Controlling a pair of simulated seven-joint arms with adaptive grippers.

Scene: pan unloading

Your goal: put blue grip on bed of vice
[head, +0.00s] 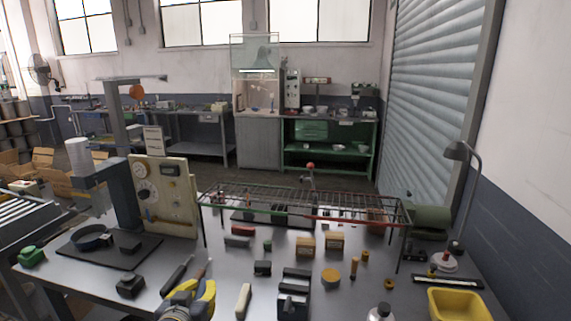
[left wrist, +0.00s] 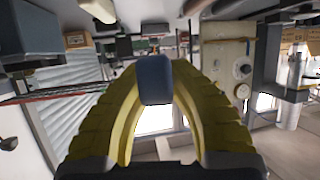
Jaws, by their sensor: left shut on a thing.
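My left gripper (head: 196,291), with yellow fingers, is low in the head view, above the front of the bench. In the left wrist view its fingers (left wrist: 155,85) are closed around the blue grip (left wrist: 155,80), a dark blue rounded block held off the bench. I cannot make the grip out in the head view. A dark blocky device that looks like the vice (head: 293,296) stands on the bench to the right of the gripper, apart from it. Its bed is hard to make out. My right gripper is not in view.
A white-handled item (head: 243,300) lies between my left gripper and the vice. A wire rack (head: 310,203) spans the back of the bench. A yellow bin (head: 458,305) stands front right. A panel with dials (head: 165,195) stands at the left.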

